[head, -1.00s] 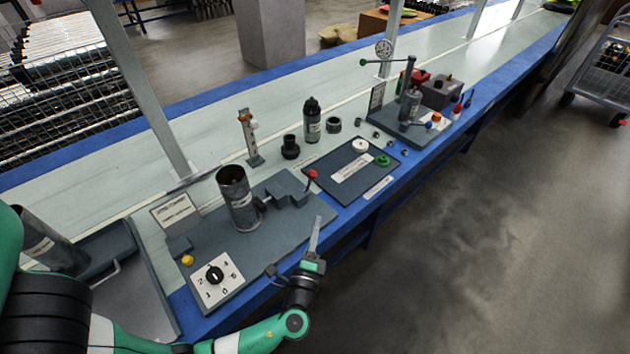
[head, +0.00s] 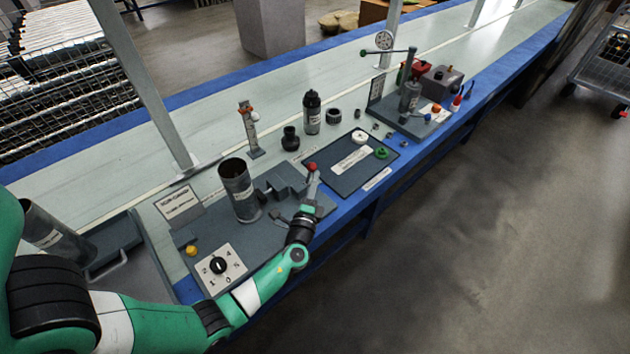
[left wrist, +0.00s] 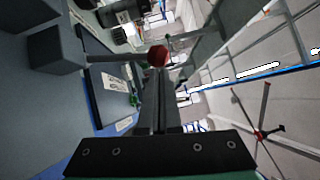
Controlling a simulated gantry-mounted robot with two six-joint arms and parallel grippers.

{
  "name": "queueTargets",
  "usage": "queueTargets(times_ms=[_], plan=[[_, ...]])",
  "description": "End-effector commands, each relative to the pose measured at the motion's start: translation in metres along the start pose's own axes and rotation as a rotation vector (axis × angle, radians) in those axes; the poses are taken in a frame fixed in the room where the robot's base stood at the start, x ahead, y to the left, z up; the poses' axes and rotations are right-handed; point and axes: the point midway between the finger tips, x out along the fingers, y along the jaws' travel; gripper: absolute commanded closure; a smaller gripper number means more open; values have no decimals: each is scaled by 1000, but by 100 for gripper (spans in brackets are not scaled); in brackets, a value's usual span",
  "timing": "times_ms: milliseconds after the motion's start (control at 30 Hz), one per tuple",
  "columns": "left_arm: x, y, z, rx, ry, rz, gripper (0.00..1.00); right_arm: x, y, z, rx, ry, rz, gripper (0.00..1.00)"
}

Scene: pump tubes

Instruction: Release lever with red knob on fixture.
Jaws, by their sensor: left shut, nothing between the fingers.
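The fixture (head: 280,180) is a grey block clamp on a dark base plate. A metal tube (head: 238,190) stands upright at its left. The lever's red knob (head: 311,167) is at the fixture's right end. My left gripper (head: 314,180) is shut and empty, with its fingertips at the knob in the head view. In the left wrist view the red knob (left wrist: 158,56) sits at the tips of the shut fingers (left wrist: 158,85), with the lever rod (left wrist: 115,58) running left from it. I cannot tell whether they touch. My right gripper is not in view.
A dial panel (head: 218,266) and yellow button (head: 191,250) are at the plate's front left. A dark mat (head: 335,180) with white and green rings lies to the right. Black fittings (head: 290,140) stand behind. A press (head: 410,100) stands farther right.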

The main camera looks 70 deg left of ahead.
Motion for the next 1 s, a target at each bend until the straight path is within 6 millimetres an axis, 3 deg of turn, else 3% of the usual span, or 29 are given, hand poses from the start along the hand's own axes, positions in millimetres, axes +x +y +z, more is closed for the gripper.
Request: queueTargets(times_ms=[667, 1000], plan=[[5, -5, 7, -58, -1, 43, 100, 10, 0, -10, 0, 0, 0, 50], [15, -15, 21, -167, -3, 123, 100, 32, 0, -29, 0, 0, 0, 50]])
